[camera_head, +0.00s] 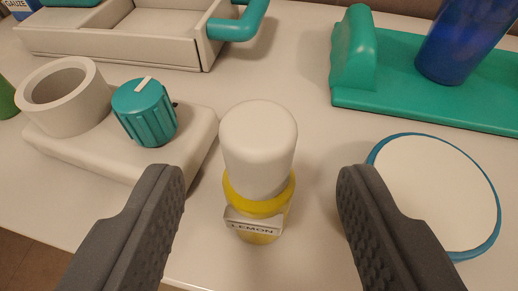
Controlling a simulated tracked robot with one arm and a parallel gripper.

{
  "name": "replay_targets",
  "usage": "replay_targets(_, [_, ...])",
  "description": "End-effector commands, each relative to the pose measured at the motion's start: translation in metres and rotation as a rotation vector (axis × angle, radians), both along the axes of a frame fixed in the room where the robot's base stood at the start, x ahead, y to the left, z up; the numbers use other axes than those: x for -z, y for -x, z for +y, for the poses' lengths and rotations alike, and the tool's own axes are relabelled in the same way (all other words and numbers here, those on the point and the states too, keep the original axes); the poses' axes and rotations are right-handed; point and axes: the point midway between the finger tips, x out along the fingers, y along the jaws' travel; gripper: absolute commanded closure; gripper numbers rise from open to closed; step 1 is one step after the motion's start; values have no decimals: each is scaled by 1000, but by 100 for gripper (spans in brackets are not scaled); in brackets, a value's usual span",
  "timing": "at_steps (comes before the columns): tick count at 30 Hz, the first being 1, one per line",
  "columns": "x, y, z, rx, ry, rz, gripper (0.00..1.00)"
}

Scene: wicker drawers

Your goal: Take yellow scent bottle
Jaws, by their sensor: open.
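The yellow scent bottle (259,205) stands upright on the table. It has a tall white cap (258,140) and a pale label reading "LEMON" on its front. My gripper (255,195) is open, with one dark ridged finger to the left of the bottle and one to the right. The bottle shows in the gap between the fingers, with visible space on both sides. Neither finger appears to touch it. How far the fingertips are from the bottle in depth I cannot tell.
A beige base (85,150) with a teal knob (145,112) and a hollow ring (62,95) sits left. A blue-rimmed white disc (435,190) lies right, near the right finger. A teal stand (430,85) with a blue cup (460,40) and a beige tray (110,45) are behind.

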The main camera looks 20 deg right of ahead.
Motion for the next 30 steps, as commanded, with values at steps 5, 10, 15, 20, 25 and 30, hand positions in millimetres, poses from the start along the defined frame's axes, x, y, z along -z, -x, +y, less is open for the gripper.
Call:
replay_targets(5, [3, -9, -4, 1, 0, -3, 50])
replay_targets(10, [7, -19, -6, 2, 0, -5, 50])
replay_targets(15, [20, -38, -11, 3, -1, -1, 50])
replay_targets(20, [23, -52, -15, 2, -2, -5, 50])
replay_targets(25, [23, -54, -16, 1, -1, -2, 50])
replay_targets(30, [23, -54, -16, 1, -1, -3, 72])
